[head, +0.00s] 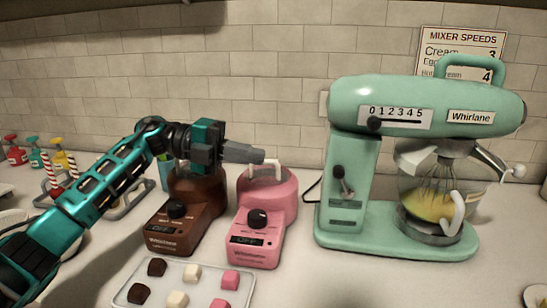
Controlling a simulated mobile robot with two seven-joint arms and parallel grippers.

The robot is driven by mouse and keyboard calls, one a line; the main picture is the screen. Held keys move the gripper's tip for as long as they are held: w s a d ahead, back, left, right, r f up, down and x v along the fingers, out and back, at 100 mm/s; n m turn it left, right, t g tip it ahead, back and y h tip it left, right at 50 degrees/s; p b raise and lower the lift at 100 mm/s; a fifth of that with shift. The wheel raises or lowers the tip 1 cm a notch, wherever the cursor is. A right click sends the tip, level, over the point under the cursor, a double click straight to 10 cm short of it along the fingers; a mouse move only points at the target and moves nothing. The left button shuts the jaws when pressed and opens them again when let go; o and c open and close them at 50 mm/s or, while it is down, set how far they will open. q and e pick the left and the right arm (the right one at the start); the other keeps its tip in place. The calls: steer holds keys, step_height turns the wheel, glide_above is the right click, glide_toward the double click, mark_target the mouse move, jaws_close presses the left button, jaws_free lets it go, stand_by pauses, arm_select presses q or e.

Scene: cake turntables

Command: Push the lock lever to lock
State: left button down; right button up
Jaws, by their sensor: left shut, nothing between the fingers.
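The mint-green stand mixer (350,225) stands at the right, with its head level over the bowl. A small lever (342,182) with a dark knob sits on the mixer's column, and I take it to be the lock lever. Its exact setting and the small plate near it are too small to read. My left gripper (266,157) is shut and empty. It points right above the brown and pink machines, well to the left of the lever and apart from the mixer. My right gripper is not in view.
A brown melting pot (180,229) and a pink one (262,237) stand between my left arm and the mixer. A tray (200,303) of sweets lies in front. The glass bowl (413,178) holds yellow batter and a whisk. Bottles (15,152) stand far left.

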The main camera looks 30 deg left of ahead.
mark_target(333, 170)
arm_select(q)
steer(key=p+x, duration=0.1)
steer(key=x, duration=1.1)
steer(key=shift+w+d, duration=0.1)
steer(key=shift+d, duration=0.15)
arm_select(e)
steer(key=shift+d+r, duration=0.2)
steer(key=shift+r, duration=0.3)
arm_select(q)
steer(key=shift+a, duration=0.1)
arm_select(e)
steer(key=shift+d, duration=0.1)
